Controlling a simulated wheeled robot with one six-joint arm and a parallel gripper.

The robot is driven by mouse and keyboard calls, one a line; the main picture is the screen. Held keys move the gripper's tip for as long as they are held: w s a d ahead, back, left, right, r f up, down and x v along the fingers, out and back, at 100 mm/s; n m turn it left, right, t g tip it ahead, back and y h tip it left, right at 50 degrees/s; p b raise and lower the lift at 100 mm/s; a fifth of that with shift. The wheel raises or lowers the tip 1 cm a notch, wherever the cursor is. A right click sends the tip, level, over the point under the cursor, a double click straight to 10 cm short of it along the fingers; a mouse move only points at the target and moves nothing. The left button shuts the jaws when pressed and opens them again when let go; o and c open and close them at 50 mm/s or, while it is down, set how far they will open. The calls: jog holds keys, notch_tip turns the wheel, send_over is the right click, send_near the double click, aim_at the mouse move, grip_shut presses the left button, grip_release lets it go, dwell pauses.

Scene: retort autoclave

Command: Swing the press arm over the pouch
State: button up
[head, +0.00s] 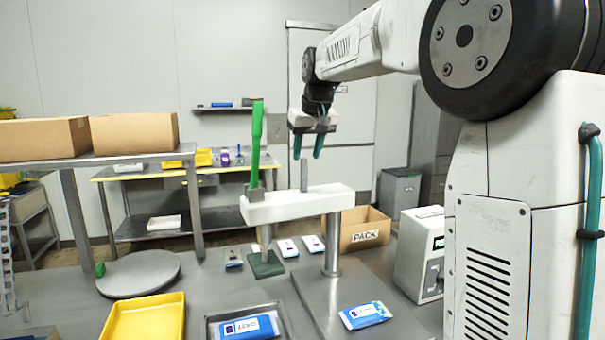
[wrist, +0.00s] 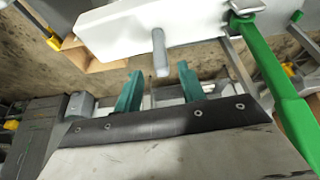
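The press arm (head: 290,206) is a white horizontal beam on a steel post (head: 332,245). It points left, with a green lever (head: 257,140) and a dark green pad (head: 265,265) at its left end. A grey upright peg (head: 304,175) stands on the beam. A blue and white pouch (head: 364,315) lies on the steel base plate (head: 318,300), right of the post and away from the pad. My gripper (head: 311,152) is open and empty above the beam. In the wrist view, the peg (wrist: 160,52) lies just beyond the gap between my teal fingertips (wrist: 160,79), apparently untouched.
Another blue pouch (head: 248,327) lies in a grey tray at the front. A yellow tray (head: 145,318) and a round grey plate (head: 140,274) are to the left. A PACK box (head: 364,232) and a white control box (head: 420,255) stand to the right.

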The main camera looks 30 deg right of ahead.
aim_at(303, 172)
jog(key=x, duration=0.7)
jog(key=shift+a+f, duration=0.1)
jog(key=shift+c, duration=0.3)
grip_shut()
